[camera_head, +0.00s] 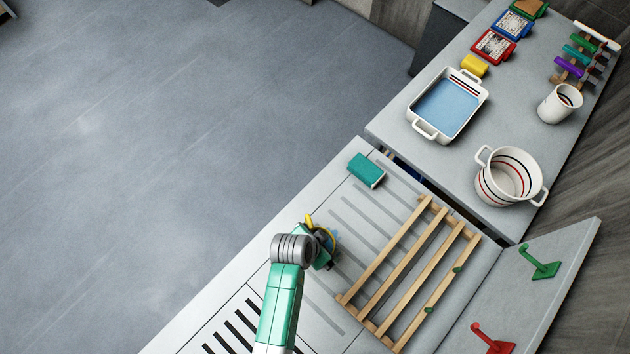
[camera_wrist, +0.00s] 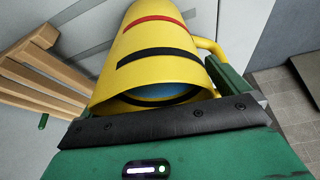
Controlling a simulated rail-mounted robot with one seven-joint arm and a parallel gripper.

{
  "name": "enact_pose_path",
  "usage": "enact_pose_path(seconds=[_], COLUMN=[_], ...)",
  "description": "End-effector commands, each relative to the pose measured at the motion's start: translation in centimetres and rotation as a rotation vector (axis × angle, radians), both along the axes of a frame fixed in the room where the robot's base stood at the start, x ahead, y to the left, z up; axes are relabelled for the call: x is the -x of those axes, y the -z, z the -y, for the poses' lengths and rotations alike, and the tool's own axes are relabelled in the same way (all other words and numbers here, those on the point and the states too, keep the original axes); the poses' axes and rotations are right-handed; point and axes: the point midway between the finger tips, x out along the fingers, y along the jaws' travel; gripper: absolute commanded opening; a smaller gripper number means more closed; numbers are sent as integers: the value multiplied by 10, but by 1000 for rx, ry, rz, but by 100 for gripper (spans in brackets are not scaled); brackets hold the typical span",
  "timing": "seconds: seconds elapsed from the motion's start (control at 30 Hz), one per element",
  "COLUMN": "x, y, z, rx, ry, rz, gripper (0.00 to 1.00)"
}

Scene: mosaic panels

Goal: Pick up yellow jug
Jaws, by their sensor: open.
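The yellow jug (camera_wrist: 158,50) has red and black bands and fills the middle of the wrist view. Its open mouth faces the camera, with blue inside, and its handle (camera_wrist: 212,50) is on the right. In the head view, only bits of the jug, such as a yellow part (camera_head: 309,220), show past my arm. My gripper (camera_head: 324,250) is open, right at the jug in the head view. In the wrist view, its dark bar lies just below the jug's mouth. A green part shows at the jug's right side. I cannot tell whether the fingers touch the jug.
A wooden rack (camera_head: 398,275) stands to the right on the ribbed counter. A teal block (camera_head: 366,170) lies behind. The far counter holds a white tray (camera_head: 433,133) with blue inside, a two-handled pot (camera_head: 490,190) and a white cup (camera_head: 553,107). Open floor lies left.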

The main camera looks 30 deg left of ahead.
Motion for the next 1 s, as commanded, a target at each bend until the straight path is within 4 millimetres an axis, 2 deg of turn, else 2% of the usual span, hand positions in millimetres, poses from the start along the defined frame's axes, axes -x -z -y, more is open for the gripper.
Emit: enact_pose_path(seconds=[0.07,0.3,0.37,0.67,1.0], x=[0,0,-1,-1,1], y=[0,0,-1,-7,-45], z=[0,0,0,0,1], rx=[0,0,-1,-1,-1], ry=[0,0,1,1,3], rz=[0,0,2,2,1], gripper=[98,51,42,41,41])
